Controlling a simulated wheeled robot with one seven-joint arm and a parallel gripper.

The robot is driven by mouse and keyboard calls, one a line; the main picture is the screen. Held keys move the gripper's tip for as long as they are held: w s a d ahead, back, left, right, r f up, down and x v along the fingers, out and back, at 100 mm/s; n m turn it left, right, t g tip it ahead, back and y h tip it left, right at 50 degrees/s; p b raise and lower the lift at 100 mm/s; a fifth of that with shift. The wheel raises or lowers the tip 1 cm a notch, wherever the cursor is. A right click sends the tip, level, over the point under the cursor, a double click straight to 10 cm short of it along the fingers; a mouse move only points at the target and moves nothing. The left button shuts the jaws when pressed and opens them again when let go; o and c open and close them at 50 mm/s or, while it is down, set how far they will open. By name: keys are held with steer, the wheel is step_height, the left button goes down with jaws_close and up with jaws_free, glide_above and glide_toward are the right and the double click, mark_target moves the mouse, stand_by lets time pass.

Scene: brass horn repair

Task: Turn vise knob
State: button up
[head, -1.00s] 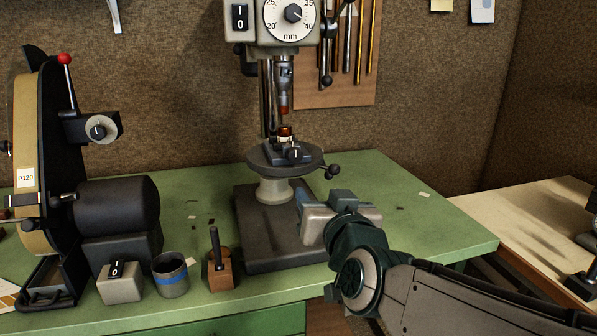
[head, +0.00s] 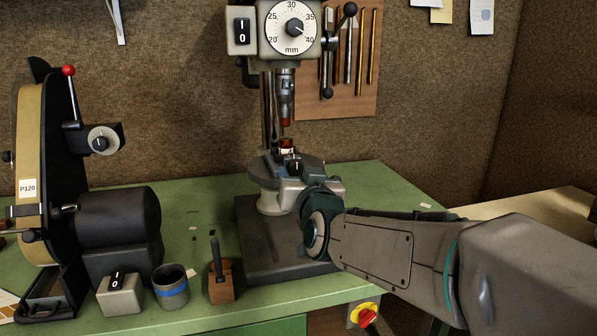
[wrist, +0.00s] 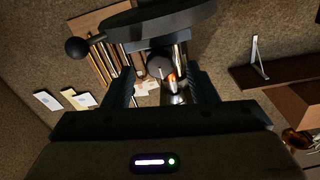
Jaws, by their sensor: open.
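The small dark vise (head: 283,169) sits on the drill press's round table and holds a small amber and metallic piece (head: 286,145). Its dark knob (head: 296,166) with a pale pointer mark faces the front. My gripper (head: 294,182) is just in front of the vise and slightly below the knob in the head view; its fingertips are partly hidden there. In the wrist view, my gripper (wrist: 161,75) is open, with one finger on each side of the knob (wrist: 158,68). I cannot tell whether the fingers touch it.
The drill chuck (head: 286,95) hangs above the vise. The press's round table (head: 262,172) is close to my gripper. A belt grinder (head: 105,225), a switch box (head: 119,295), a cup (head: 170,286) and a wooden block with a handle (head: 221,285) stand left on the green bench.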

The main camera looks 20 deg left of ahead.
steer(key=shift+x, duration=1.05)
steer(key=c, duration=1)
steer(key=shift+f+m+b, duration=0.1)
steer(key=shift+m+b, duration=0.2)
